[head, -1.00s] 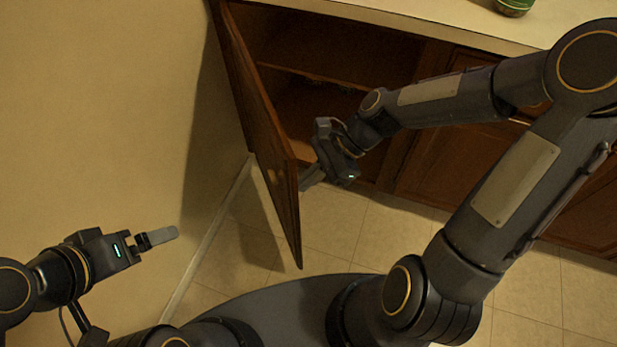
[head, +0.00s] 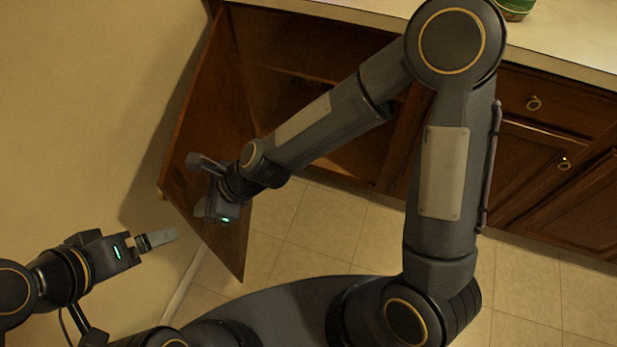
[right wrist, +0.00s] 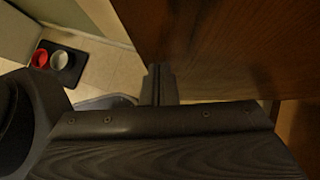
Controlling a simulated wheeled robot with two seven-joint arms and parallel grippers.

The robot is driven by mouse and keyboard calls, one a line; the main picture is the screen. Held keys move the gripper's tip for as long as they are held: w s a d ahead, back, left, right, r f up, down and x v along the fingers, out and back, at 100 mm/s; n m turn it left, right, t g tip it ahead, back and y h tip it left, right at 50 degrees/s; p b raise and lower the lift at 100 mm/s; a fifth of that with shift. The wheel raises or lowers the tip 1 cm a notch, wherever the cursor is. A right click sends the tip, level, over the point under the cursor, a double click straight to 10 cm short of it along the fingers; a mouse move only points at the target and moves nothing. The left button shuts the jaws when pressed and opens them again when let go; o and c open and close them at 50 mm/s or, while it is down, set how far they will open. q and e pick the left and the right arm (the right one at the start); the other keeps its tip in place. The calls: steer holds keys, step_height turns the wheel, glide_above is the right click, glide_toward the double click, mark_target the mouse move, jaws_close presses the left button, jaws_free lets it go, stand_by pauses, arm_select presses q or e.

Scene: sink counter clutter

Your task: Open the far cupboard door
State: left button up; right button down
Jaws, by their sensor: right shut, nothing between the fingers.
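The far cupboard door (head: 212,110) is brown wood and stands wide open at the left of the head view, swung toward the wall. Its inner face shows, and the cupboard interior (head: 300,100) lies exposed. My right gripper (head: 198,184) is shut and empty at the door's inner face, near its lower free part; contact is hard to make out. In the right wrist view, its fingers (right wrist: 159,84) are together beside the brown door panel (right wrist: 235,45). My left gripper (head: 163,238) hangs at the lower left, clear of the door; its jaw opening is unclear.
The beige wall (head: 80,110) is close behind the door. More cupboards with ring handles (head: 534,103) are at the right, under the counter (head: 570,40). A green-labelled container (head: 515,8) stands on it. A dark mat with red and pale bowls (right wrist: 60,60) lies on the floor.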

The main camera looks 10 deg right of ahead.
steer(key=w+a+m+t+p, duration=0.1)
steer(key=w+a+m+p, duration=0.1)
steer(key=a, duration=0.6)
steer(key=w+a+m+t+h+p, duration=0.1)
steer(key=w+a+m+t+p, duration=0.1)
steer(key=a, duration=0.6)
steer(key=shift+w+p, duration=0.8)
